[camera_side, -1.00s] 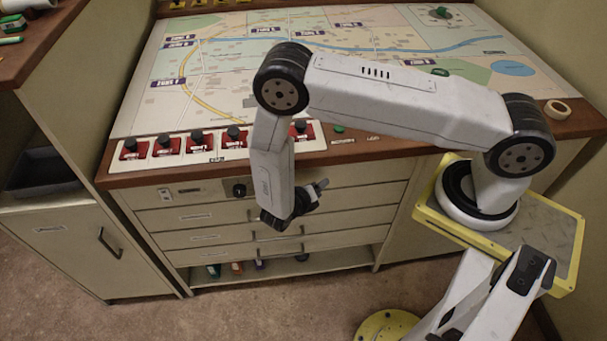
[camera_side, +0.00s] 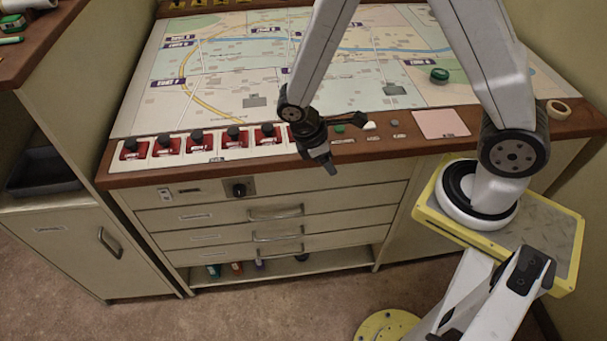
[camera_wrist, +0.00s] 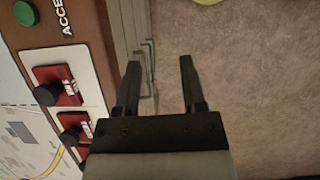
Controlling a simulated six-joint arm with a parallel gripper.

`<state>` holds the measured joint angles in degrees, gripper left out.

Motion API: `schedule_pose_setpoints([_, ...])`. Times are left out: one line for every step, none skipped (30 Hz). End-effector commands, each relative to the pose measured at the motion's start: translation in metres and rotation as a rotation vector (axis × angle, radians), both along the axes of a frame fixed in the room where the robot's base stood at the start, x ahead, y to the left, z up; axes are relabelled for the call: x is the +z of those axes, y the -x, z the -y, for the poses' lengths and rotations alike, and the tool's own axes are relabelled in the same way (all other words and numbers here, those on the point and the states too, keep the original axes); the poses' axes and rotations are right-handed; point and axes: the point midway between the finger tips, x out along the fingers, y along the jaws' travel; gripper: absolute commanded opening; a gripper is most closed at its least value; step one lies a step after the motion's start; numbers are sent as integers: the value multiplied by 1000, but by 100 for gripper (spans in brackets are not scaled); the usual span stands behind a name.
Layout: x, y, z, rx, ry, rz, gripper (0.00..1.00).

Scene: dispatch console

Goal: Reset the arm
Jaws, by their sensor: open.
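My gripper (camera_side: 345,143) is at the console's front edge, just right of the row of red switches with black knobs (camera_side: 266,136). In the wrist view my gripper (camera_wrist: 158,65) shows two black fingers spread apart with nothing between them. Beyond the fingers are drawer handles (camera_wrist: 149,75) and the floor. My arm's upper links rise out of the top of the side view. Part of the map behind them is hidden.
The console's map top (camera_side: 225,75) has a brown wooden edge. Near it are a green button (camera_wrist: 25,13), a pink card (camera_side: 440,123), a green knob (camera_side: 439,74) and a tape roll (camera_side: 558,109). Drawers (camera_side: 270,196) are shut below. Floor in front (camera_side: 240,305) is clear.

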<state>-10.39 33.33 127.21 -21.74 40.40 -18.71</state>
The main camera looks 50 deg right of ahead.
Motion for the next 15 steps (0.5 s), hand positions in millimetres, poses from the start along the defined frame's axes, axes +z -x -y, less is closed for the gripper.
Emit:
schedule_pose_setpoints([9, -1, 0, -54, -18, 44, 53])
schedule_pose_setpoints([13, 0, 0, -84, -28, 68, 53])
schedule_pose_setpoints([19, 0, 0, -128, -42, 101, 53])
schedule_pose_setpoints([23, 0, 0, -159, -52, 125, 53])
schedule_pose_setpoints([27, 0, 0, -192, -63, 149, 53])
schedule_pose_setpoints([33, 0, 0, -233, -76, 181, 53])
schedule_pose_setpoints([37, 0, 0, -266, -87, 204, 53])
schedule_pose_setpoints([41, 0, 0, -299, -97, 229, 53])
schedule_pose_setpoints([46, 0, 0, -341, -112, 261, 53])
schedule_pose_setpoints([50, 0, 1, -373, -121, 285, 53])
schedule_pose_setpoints([54, 1, 1, -406, -132, 308, 53])
schedule_pose_setpoints([60, 1, 2, -450, -146, 340, 53])
schedule_pose_setpoints([64, 1, 2, -481, -156, 363, 53])
schedule_pose_setpoints([68, 1, 2, -514, -167, 387, 53])
schedule_pose_setpoints([73, 2, 3, -556, -181, 418, 53])
